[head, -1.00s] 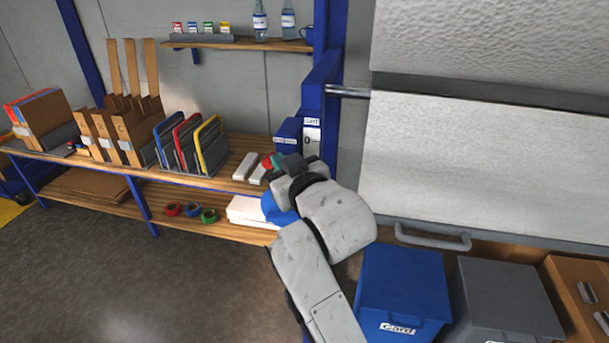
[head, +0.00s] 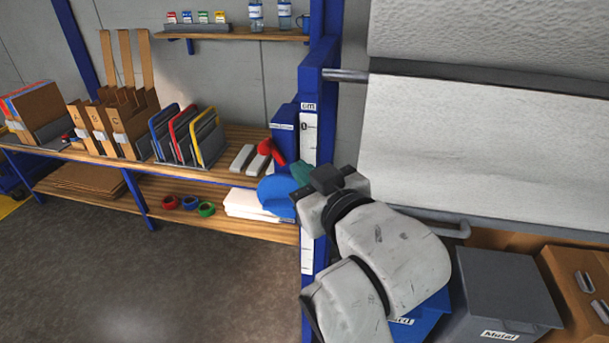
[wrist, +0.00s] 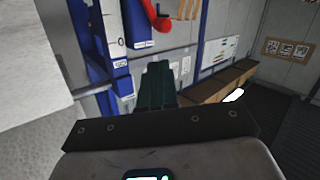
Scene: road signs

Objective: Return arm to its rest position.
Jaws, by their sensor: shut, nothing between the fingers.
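My gripper (head: 303,172) is in the middle of the head view, in front of the blue shelf post. Its dark green fingers are together and hold nothing. They also show in the centre of the wrist view (wrist: 156,85), pointing away from the camera. My pale grey arm reaches up from the lower right of the head view, bent, in front of the blue bin. The fingers look close to the post and a blue round disc in the picture; I cannot tell whether they touch anything.
The blue post (head: 312,90) with a measuring strip stands beside my gripper. The wooden shelf (head: 230,170) holds folders and boxes. A blue disc (head: 276,190) is at its right end. Blue (head: 405,330) and grey (head: 500,295) bins stand lower right. Open floor lies lower left.

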